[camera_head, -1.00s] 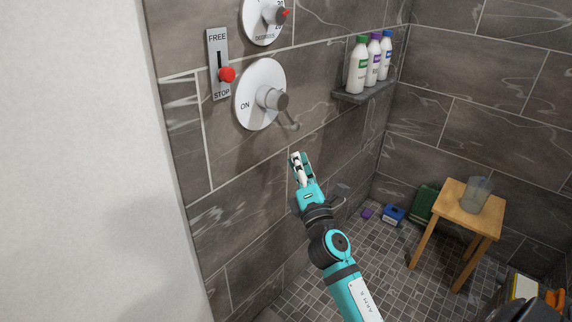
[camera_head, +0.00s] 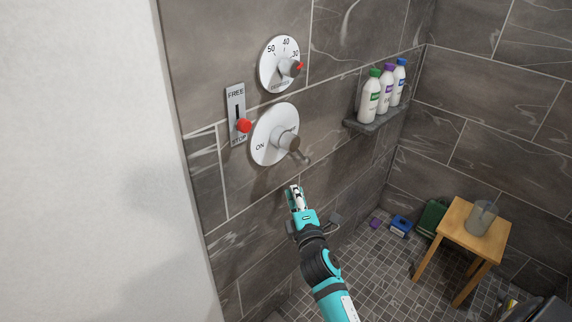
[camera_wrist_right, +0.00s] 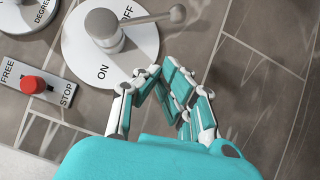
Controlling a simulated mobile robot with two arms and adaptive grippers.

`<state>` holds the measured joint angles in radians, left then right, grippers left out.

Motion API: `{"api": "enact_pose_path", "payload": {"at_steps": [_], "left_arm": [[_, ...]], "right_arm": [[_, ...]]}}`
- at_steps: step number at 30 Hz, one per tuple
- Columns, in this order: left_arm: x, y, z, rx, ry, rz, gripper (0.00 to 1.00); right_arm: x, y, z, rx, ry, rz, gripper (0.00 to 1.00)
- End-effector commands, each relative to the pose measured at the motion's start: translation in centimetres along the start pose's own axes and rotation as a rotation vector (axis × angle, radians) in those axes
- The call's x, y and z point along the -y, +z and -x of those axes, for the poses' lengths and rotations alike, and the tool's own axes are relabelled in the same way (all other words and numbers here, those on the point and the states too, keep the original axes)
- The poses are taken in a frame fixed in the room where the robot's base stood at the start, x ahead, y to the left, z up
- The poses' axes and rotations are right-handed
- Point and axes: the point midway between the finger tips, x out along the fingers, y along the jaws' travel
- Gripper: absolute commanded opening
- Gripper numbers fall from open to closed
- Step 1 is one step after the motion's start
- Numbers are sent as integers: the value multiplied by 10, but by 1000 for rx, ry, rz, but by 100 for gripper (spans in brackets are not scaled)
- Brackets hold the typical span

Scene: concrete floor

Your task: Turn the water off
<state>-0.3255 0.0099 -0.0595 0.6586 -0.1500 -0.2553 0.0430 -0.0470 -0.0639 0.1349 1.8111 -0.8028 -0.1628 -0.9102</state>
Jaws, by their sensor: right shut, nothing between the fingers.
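The water control is a round white dial (camera_head: 263,149) on the tiled wall, with a grey hub and a metal lever (camera_head: 300,154) sticking out down to the right. The dial (camera_wrist_right: 75,40) also fills the top of the right wrist view, with ON and OFF printed on it. There the lever (camera_wrist_right: 150,18) points right, past the OFF lettering. My right gripper (camera_head: 294,189) is below the dial and lever, apart from them in the head view. In the right wrist view its fingertips (camera_wrist_right: 160,72) are together and empty, below the lever. My left gripper is out of view.
A temperature dial (camera_head: 275,75) is above. A FREE/STOP plate with a red knob (camera_head: 244,125) is left of the water dial. A shelf (camera_head: 370,121) holding three bottles is right. A wooden stool (camera_head: 458,234) with a clear jug (camera_head: 481,218) stands on the floor.

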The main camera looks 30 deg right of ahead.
Motion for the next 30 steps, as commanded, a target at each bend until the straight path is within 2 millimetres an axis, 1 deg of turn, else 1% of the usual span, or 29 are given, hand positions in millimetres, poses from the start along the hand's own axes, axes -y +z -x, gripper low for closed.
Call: {"api": "enact_pose_path", "payload": {"at_steps": [1, 6, 8, 12, 18, 30], "left_arm": [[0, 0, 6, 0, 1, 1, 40], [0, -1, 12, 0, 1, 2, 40], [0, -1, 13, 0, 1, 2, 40], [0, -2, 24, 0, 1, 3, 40], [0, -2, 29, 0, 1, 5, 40], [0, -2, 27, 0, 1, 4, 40]], "right_arm": [[-4, 0, -14, 1, 2, 0, 0], [-3, 0, -50, 1, 1, 0, 0], [-2, 0, -62, 1, 1, 0, 0], [-4, 16, -77, 1, 0, 3, 0], [-1, 26, -88, -1, 0, 1, 0], [0, 28, -89, -1, 2, 3, 0]]}}
